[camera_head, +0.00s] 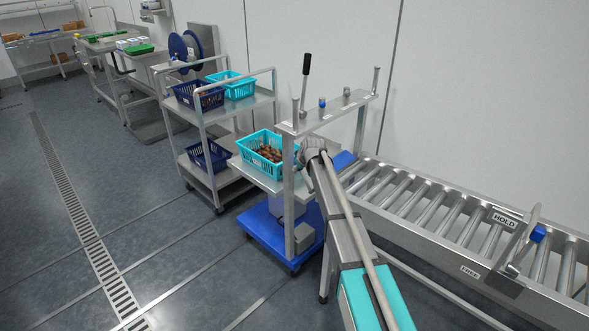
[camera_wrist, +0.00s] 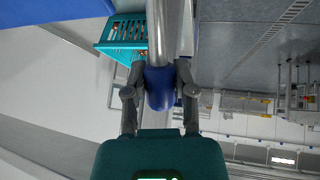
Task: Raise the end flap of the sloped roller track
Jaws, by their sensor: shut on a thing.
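The sloped roller track (camera_head: 400,235) runs along the wall at right in the head view. A blue panel (camera_head: 343,160) shows at its far left end, partly hidden by my arm; it looks like the end flap. My gripper (camera_wrist: 160,88) is shut on a rounded blue piece (camera_wrist: 158,98) at the end of a grey steel bar (camera_wrist: 165,35). I cannot tell how this piece joins the flap. A blue surface (camera_wrist: 50,13) fills the top left corner of the wrist view. In the head view my arm hides the gripper's fingers.
A blue-based weighing stand with a steel frame (camera_head: 288,200) stands left of the track, with a turquoise basket of dates (camera_head: 262,143). A lever with a blue knob (camera_head: 538,233) stands by the HOLD and FREE labels. A steel cart (camera_head: 208,140) is further left. The left floor is clear.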

